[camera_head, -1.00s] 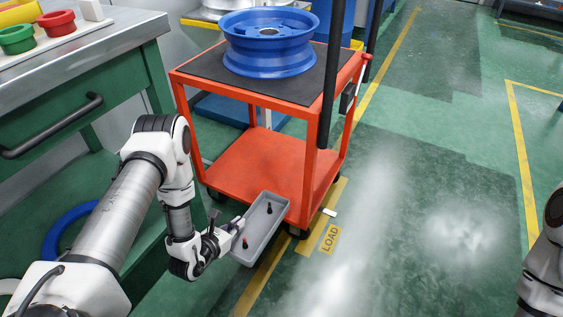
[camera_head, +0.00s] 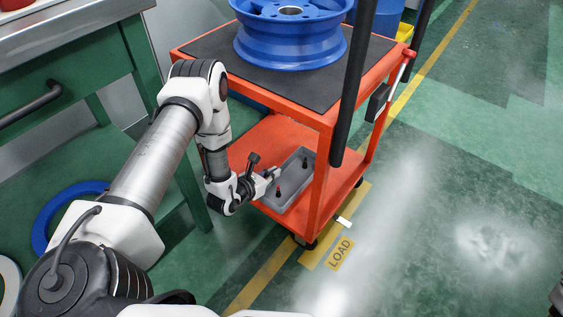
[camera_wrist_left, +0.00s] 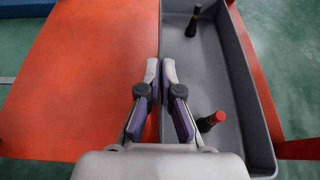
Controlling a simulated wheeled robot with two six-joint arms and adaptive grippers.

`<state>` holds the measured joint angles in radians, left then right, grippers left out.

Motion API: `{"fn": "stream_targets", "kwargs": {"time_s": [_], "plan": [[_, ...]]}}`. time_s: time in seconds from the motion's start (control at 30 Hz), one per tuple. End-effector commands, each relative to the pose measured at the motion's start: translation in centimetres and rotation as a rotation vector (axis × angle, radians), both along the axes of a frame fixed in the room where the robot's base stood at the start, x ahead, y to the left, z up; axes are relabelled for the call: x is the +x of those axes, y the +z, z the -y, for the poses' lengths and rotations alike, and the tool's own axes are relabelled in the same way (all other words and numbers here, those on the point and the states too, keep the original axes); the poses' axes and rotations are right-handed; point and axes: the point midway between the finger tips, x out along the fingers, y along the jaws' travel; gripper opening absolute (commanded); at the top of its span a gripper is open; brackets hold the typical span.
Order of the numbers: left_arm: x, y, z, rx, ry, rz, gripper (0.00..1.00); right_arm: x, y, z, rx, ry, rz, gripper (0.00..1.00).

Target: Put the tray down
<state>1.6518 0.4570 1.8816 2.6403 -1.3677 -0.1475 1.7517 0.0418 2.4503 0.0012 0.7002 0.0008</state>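The grey tray (camera_head: 294,178) is a long open box, over the lower shelf (camera_head: 262,140) of the orange-red cart, near its front side. It also shows in the wrist view (camera_wrist_left: 205,70), with a black piece (camera_wrist_left: 193,20) and a red-topped dark piece (camera_wrist_left: 210,121) standing in it. My left gripper (camera_head: 274,174) comes from the left. Its fingers (camera_wrist_left: 160,70) straddle the tray's near long wall and look closed on it. I cannot tell whether the tray's bottom touches the shelf. My right gripper is not in view.
A cart post (camera_head: 318,185) stands close to the tray's right side. The cart's top (camera_head: 210,60) holds a blue wheel rim (camera_head: 290,50). A black vertical bar (camera_head: 352,90) stands in front. The shelf left of the tray is clear. A green workbench (camera_head: 90,60) is at left.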

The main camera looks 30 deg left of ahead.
Motion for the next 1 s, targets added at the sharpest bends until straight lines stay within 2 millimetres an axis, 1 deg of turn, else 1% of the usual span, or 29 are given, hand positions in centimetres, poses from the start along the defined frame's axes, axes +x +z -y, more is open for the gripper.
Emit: {"fn": "stream_targets", "kwargs": {"time_s": [0.03, 0.2, 0.33, 0.5, 0.6, 0.63, 0.7, 0.83, 0.9, 1.0], "plan": [[1.3, -0.7, -0.5, 0.002, 0.001, 0.006, 0.00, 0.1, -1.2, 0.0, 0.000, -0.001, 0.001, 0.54], [5.4, -1.1, -2.3, 0.002, 0.001, 0.005, 0.00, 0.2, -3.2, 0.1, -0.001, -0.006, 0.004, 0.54], [7.4, -1.1, -3.1, 0.001, 0.001, 0.003, 0.00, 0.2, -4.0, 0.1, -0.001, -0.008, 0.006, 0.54], [8.4, -1.0, -3.5, 0.001, 0.001, 0.001, 0.00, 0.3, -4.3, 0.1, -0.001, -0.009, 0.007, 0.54], [9.1, -1.2, -3.8, 0.001, 0.001, 0.002, 0.00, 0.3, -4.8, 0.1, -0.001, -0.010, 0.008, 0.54], [9.4, -1.4, -3.9, 0.001, 0.001, 0.001, 0.00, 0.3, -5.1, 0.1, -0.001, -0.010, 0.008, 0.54], [9.2, -2.5, -3.8, 0.000, 0.000, -0.001, 0.00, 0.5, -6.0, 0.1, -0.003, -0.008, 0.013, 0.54], [9.2, -4.3, -3.8, 0.001, 0.001, 0.000, 0.00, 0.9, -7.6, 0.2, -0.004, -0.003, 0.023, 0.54], [9.2, -4.6, -3.8, 0.001, 0.001, 0.000, 0.00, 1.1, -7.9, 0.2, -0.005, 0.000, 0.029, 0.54], [9.2, -4.5, -3.8, 0.001, 0.001, 0.001, 0.00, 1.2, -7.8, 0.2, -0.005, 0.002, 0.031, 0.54]]}}
